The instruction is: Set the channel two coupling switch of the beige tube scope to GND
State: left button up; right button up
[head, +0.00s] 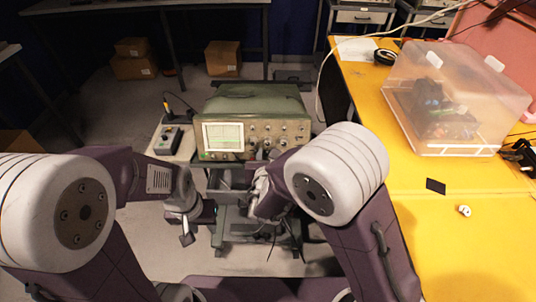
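The tube scope (250,100), an olive-beige box with a lit screen on the left and knobs on the right, stands on a cart in the middle of the head view. Its coupling switches are too small to make out. My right gripper (264,158) is at the lower edge of the scope's front panel, right of the screen. Its fingers are partly hidden by the wrist and are too small to read. My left gripper (187,239) hangs low, left of the cart and below the scope, apart from it. Its fingers point downward and I see nothing in them.
A small device (168,138) with a cable sits on a side shelf left of the scope. A yellow table (470,225) on the right carries a clear plastic box (440,100). Cardboard boxes (223,58) stand on the floor behind. Floor left of the cart is open.

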jog(key=p+v, duration=0.1)
jog(key=v, duration=0.8)
jog(key=shift+d, duration=0.1)
